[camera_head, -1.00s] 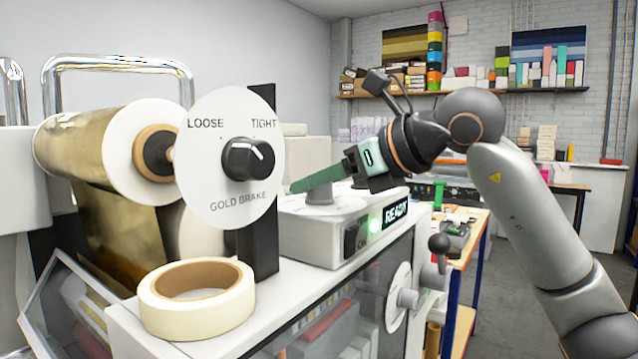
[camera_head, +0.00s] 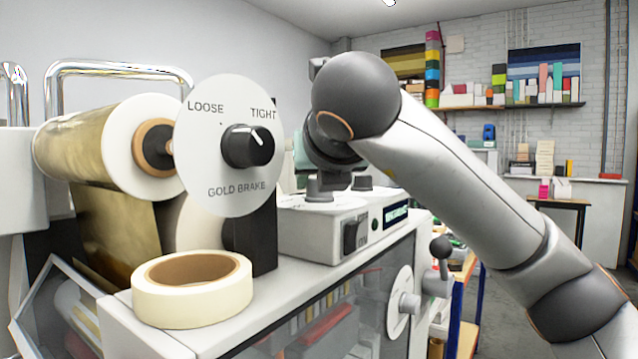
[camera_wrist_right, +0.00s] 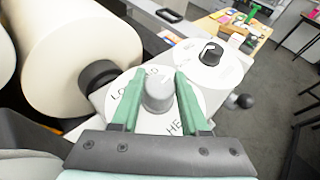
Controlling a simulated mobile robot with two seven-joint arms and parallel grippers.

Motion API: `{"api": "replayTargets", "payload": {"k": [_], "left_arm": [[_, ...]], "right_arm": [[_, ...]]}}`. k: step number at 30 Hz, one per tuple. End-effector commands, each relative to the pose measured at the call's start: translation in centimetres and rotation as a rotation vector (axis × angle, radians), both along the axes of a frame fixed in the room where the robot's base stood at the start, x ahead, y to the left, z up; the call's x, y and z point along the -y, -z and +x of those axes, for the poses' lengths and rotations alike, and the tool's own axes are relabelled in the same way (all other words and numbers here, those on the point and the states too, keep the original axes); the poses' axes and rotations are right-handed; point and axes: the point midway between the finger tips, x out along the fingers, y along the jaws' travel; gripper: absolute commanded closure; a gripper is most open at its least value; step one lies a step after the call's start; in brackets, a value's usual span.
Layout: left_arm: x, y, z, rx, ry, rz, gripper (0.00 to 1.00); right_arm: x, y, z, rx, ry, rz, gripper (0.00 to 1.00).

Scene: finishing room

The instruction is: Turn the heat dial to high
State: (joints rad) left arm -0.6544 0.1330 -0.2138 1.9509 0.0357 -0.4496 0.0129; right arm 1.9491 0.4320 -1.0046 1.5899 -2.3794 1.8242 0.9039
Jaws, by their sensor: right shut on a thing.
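The heat dial (camera_wrist_right: 158,92) is a grey knob on a round white plate (camera_wrist_right: 120,100) lettered "LO…" and "HE…", the rest of the words being covered. My right gripper (camera_wrist_right: 160,76) is shut on the dial, with one green finger on each side of it. Where the dial points is not clear. In the head view the dial (camera_head: 320,187) is on top of the white control box (camera_head: 318,228), below my right wrist, and my arm hides most of the gripper. My left gripper is not in view.
A second black knob (camera_wrist_right: 211,54) sits beside the heat dial. The gold brake disc (camera_head: 222,178), gold foil roll (camera_head: 88,145) and tape roll (camera_head: 192,290) stand close by on the left. A ball-ended lever (camera_head: 440,248) sticks out at the machine's right.

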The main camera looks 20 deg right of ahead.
Motion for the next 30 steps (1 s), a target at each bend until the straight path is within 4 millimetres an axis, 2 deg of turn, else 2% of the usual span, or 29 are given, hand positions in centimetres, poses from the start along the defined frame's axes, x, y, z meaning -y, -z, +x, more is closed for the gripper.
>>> {"api": "replayTargets", "payload": {"k": [19,20,27,30], "left_arm": [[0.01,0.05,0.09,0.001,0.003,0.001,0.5],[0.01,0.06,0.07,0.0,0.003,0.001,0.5],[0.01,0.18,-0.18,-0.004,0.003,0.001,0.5],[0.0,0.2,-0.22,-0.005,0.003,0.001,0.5]], "right_arm": [[0.06,-0.14,-0.01,0.002,0.053,0.0,1.0],[0.06,-0.14,-0.01,0.002,0.053,0.0,0.53],[0.04,-0.07,0.0,0.0,0.053,0.0,0.26],[0.04,-0.05,0.01,0.0,0.053,0.0,0.26]]}}
